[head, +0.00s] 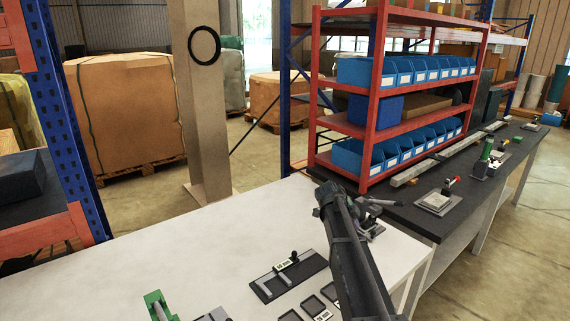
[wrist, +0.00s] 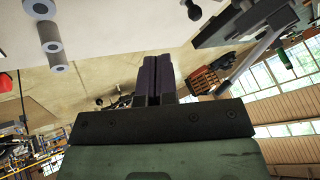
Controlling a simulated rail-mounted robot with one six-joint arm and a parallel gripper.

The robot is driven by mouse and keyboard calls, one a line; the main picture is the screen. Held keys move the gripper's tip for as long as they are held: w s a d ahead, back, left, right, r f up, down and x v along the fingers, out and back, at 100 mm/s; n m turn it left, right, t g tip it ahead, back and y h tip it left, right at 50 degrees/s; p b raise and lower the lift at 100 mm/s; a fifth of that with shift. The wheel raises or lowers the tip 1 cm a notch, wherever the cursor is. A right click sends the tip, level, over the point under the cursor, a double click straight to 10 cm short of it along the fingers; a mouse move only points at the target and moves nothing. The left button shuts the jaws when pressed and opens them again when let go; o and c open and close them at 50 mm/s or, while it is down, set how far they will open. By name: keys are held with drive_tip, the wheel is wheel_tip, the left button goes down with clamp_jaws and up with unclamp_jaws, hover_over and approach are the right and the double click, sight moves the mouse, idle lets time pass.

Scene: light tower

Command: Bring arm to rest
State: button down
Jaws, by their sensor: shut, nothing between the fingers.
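My gripper (wrist: 154,66) shows in the wrist view with its two dark fingers pressed together and nothing between them. In the head view my arm reaches up from the bottom right, and my gripper is small and partly hidden behind it, near the corner where the white table (head: 130,255) meets the dark bench (head: 405,205). I cannot tell from this view whether it touches the bench. The wrist view is tilted, with windows and roof on the right.
On the white table lie a dark tray (head: 262,290) with a small labelled part, several small dark frames, and a green-handled clamp (head: 155,303). A red shelf (head: 376,95) with blue bins stands on the dark bench. The white table's left part is clear.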

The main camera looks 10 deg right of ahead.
drive_tip(key=s+a+f+n+y, duration=0.1)
drive_tip(key=s+a+n, duration=0.4)
drive_tip(key=s, duration=0.5)
drive_tip(key=s+a+f+n+y, duration=0.1)
drive_tip(key=s+a+n+y, duration=0.2)
drive_tip(key=s+n, duration=0.7)
drive_tip(key=s+a+f+n+g+y, duration=0.1)
drive_tip(key=s+a+n+y, duration=0.2)
drive_tip(key=s+a+n, duration=0.4)
drive_tip(key=s+a, duration=0.1)
drive_tip(key=s, duration=0.3)
drive_tip(key=shift+s+n, duration=0.3)
drive_tip(key=shift+n, duration=0.1)
